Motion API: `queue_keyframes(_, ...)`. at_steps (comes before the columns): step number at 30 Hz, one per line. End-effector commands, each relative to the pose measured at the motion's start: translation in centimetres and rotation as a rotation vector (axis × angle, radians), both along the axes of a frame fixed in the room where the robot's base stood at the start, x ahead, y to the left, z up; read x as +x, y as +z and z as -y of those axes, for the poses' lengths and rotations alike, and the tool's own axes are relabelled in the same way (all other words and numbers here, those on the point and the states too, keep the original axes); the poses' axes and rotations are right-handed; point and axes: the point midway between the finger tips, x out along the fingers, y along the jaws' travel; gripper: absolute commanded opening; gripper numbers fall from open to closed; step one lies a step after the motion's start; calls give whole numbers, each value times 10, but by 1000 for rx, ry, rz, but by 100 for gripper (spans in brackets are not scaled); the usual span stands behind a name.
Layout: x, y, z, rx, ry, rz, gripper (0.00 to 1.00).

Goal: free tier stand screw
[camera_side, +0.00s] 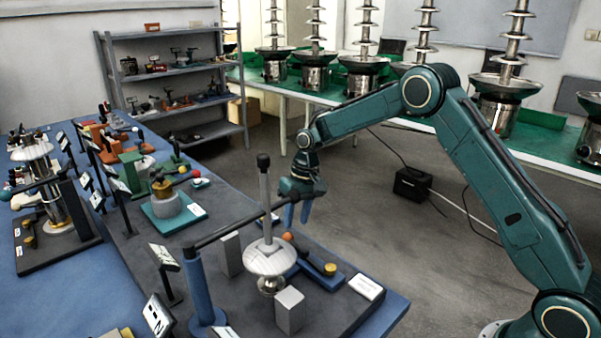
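A tier stand (270,258) with a pale domed dish on a silver foot stands on the dark board at the front. A grey post with a black knob (263,160) rises upright from the dish. A dark bar (232,228) runs from a blue upright past the post toward my gripper. An orange ball (287,236) lies low, just below the fingers. I cannot tell which part is the screw, or whether my gripper touches the bar.
Two grey blocks flank the stand, one in front (290,310) and one behind left (230,254). A blue upright (197,285) stands at left. A blue piece with a yellow knob (330,269) and a white label (366,287) lie at right. Other fixtures crowd the table behind.

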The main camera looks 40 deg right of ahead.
Motion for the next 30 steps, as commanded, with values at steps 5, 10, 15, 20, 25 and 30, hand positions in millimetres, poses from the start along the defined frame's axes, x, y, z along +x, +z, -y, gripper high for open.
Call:
queue_keyframes(5,0,-28,-5,-1,0,-3,38)
queue_keyframes(10,1,-48,-9,0,1,-3,38)
queue_keyframes(15,1,-59,-12,0,0,0,38)
queue_keyframes(20,1,-63,-12,-1,0,-1,38)
queue_keyframes(25,1,-63,-12,-1,0,0,38)
queue_keyframes(30,1,-63,-12,0,0,0,14)
